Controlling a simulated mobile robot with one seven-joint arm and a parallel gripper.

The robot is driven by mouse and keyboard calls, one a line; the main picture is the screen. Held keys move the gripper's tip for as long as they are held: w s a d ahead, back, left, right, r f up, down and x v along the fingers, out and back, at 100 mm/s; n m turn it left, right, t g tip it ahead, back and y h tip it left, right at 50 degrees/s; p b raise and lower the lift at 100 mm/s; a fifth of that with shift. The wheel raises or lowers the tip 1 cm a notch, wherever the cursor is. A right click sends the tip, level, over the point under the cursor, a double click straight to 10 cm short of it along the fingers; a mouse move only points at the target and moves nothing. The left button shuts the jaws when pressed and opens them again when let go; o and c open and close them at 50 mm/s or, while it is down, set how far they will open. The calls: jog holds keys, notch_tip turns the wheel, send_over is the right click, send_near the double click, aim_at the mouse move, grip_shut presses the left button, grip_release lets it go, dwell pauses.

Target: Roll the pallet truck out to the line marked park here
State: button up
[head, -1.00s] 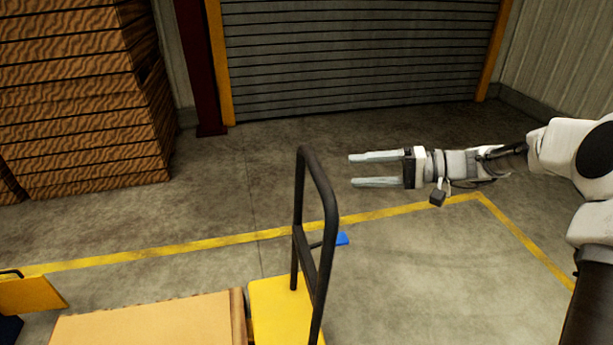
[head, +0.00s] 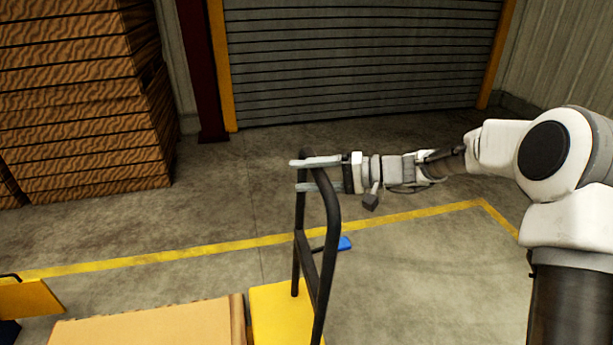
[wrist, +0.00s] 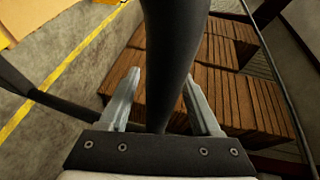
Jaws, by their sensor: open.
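The pallet truck shows at the bottom of the head view as a yellow base (head: 277,312) with a black upright tube handle (head: 333,225). A small blue part (head: 345,243) shows beside the handle, low down. My gripper (head: 297,174) is open at the handle's upper part, its fingers reaching left across it. In the wrist view the black tube (wrist: 170,60) passes between the two open fingers (wrist: 158,95), with gaps visible on both sides. A yellow floor line (head: 400,215) runs behind the truck; no "park here" lettering is visible.
A light brown load or board (head: 150,325) lies left of the yellow base. Tall stacked wooden crates (head: 80,110) stand at the left. A grey roller shutter (head: 365,60) closes the back wall. The floor (head: 430,265) right of the handle is clear.

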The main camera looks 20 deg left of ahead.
grip_shut()
dwell(1.3)
